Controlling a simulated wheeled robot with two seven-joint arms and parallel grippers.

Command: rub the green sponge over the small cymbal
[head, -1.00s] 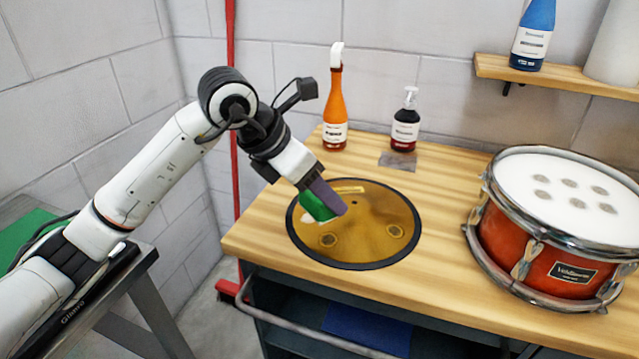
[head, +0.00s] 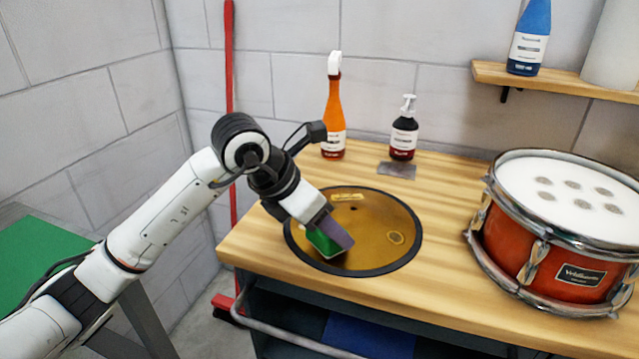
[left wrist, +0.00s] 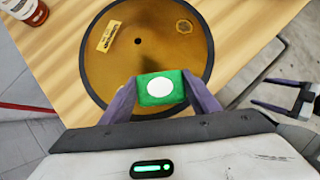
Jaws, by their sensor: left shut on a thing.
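The small cymbal (head: 375,215) is a brassy disc with a dark rim, flat on the wooden bench; it also shows in the left wrist view (left wrist: 155,50). It carries a yellow label, a small centre hole and a dull ringed spot at its right. My left gripper (head: 333,238) is shut on the green sponge (head: 320,244) over the cymbal's front left part. In the left wrist view the sponge (left wrist: 150,99) sits between purple fingers and shows a white oval. The sponge's underside is hidden, so contact is unclear. My right gripper (left wrist: 257,90) is open and empty at the right edge.
A red drum (head: 565,255) with a white head stands right of the cymbal. Behind are an orange spray bottle (head: 334,120), a dark pump bottle (head: 403,135) and a grey patch (head: 397,169). A shelf (head: 560,77) is above right. Bare bench separates cymbal and drum.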

